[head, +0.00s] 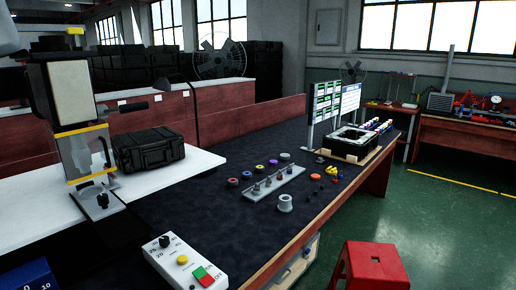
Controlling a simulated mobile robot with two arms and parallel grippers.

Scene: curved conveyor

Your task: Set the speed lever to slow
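A grey-white control box (185,262) lies at the bottom, on the near end of the dark surface. It carries a black knob (164,242) with small numbers around it, a yellow button (182,260) and a green and red switch (203,276). No lever marked slow can be made out. A tall beige and black machine (78,95) with a yellow band stands at the left; a black handle (134,107) sticks out on its right. I see neither of my grippers for sure.
A black case (149,148) rests on the white tabletop (196,163). A grey rack (274,183) and several small coloured parts lie on the dark surface (215,217). A black tray (346,139) stands farther back. A red stool (371,266) stands on the green floor at right.

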